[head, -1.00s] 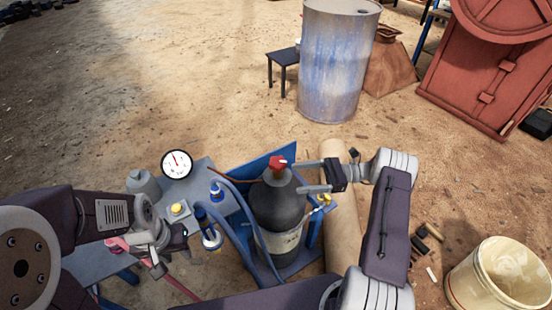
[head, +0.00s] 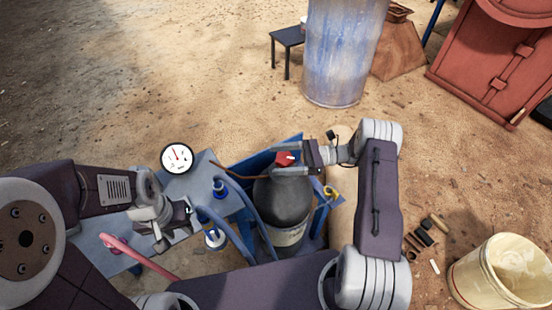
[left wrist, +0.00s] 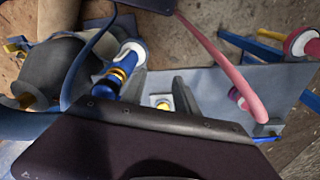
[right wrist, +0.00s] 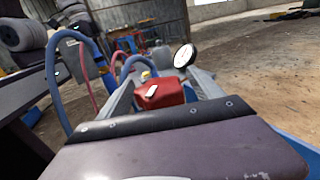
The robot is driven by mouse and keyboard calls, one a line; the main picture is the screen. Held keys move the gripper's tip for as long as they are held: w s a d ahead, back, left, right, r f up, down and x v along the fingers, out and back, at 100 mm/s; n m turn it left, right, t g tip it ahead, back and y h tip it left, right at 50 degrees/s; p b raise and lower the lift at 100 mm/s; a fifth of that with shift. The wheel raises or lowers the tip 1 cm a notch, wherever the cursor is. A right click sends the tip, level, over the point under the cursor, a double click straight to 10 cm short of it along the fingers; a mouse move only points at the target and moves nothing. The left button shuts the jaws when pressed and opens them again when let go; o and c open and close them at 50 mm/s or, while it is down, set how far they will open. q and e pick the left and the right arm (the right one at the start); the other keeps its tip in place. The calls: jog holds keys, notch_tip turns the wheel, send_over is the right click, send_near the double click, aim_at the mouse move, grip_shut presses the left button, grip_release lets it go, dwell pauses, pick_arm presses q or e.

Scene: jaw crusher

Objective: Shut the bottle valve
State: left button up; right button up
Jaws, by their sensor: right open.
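The bottle valve is a red knob (head: 284,158) with a white mark, on top of the dark grey bottle (head: 280,203). My right gripper (head: 287,160) is open at the valve, coming from the right. In the right wrist view the red knob (right wrist: 160,93) sits between its two fingers; I cannot tell whether they touch it. My left gripper (head: 186,217) is open over the blue-grey table left of the bottle. In the left wrist view a yellow button on a white base (left wrist: 162,102) shows between its fingers; the gripper hides it in the head view.
A round gauge (head: 177,158) stands at the back of the table (head: 205,170). Blue hoses (head: 238,205) run between table and bottle, and a pink hose (head: 135,255) lies near my left arm. A blue frame surrounds the bottle. A cream bucket (head: 500,272) stands at lower right.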

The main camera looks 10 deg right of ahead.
jog(key=shift+a, duration=0.65)
jog(key=c, duration=1.4)
jog(key=shift+o, duration=0.2)
jog(key=shift+w+r+m+t+p, duration=0.1)
jog(key=shift+r+m+t+p, duration=0.15)
jog(key=shift+t+p, duration=0.3)
jog(key=m+t+p, duration=0.1)
jog(key=m+t+h+p, duration=0.1)
jog(key=m+t+p, duration=0.1)
jog(key=t, duration=0.1)
jog(key=shift+w+d+r+p, duration=0.1)
jog(key=shift+w+p, duration=0.15)
jog(key=shift+p, duration=0.15)
jog(key=m+t+h+p, duration=0.1)
jog(key=t, duration=0.1)
jog(key=m+t+h+p, duration=0.1)
jog(key=m+t+h, duration=0.1)
jog(key=shift+w+d+t+p, duration=0.15)
jog(key=shift+w+t+p, duration=0.1)
jog(key=shift+w+p, duration=0.1)
jog(key=shift+w+d+f+m+t+h+p, duration=0.15)
jog(key=shift+m+t+h+p, duration=0.2)
jog(key=shift+m+t+h, duration=0.3)
jog(key=shift+w+d+f+m+t+h+p, duration=0.15)
jog(key=shift+m+t+h+p, duration=0.15)
jog(key=shift+m+t+h, duration=0.35)
jog(key=shift+h, duration=0.3)
